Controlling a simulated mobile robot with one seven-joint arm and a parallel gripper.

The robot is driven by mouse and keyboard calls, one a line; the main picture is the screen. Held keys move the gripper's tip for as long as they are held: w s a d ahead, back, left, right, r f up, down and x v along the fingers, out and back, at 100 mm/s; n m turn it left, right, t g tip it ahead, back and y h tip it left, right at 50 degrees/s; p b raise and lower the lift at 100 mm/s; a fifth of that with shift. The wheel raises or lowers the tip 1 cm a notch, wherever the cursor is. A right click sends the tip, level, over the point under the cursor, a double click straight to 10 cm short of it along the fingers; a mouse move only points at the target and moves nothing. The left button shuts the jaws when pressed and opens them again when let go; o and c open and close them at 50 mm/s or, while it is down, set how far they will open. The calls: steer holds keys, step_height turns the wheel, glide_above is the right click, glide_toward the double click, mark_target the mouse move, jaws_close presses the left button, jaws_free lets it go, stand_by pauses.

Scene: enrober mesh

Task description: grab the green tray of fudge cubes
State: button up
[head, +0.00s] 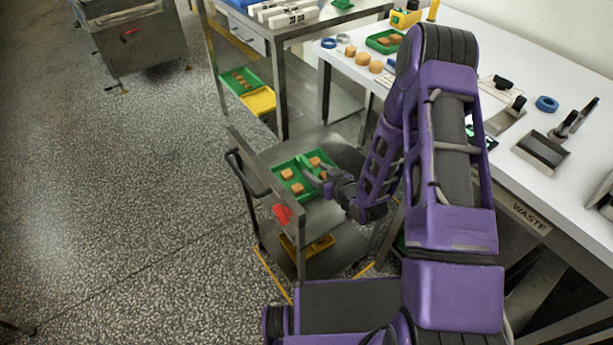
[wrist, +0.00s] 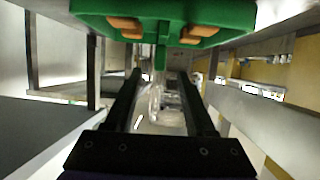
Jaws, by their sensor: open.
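A green tray (head: 279,170) with several orange-brown fudge cubes lies on the top shelf of a steel cart in the head view. In the wrist view the tray (wrist: 160,8) spans the top, with cubes in it and a green tab in the middle. My gripper (head: 314,177) is at the tray's right side in the head view. In the wrist view my gripper (wrist: 160,75) is open, with its two dark fingers apart and the green tab lined up between their tips. I cannot tell whether they touch the tray.
The cart (head: 345,222) has a raised handle side at left, a red tag (head: 282,214) and a yellow tray (head: 318,247) below. Another green tray (head: 372,44) with cubes is on the white bench (head: 452,110). Green and yellow trays (head: 259,101) sit under the table behind.

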mark_target(310, 166)
steer(key=x, duration=0.6)
steer(key=shift+w+a+b, duration=0.15)
steer(key=shift+w+b, duration=0.05)
steer(key=shift+b, duration=0.15)
steer(key=shift+c, duration=0.2)
jaws_close()
stand_by(0.9)
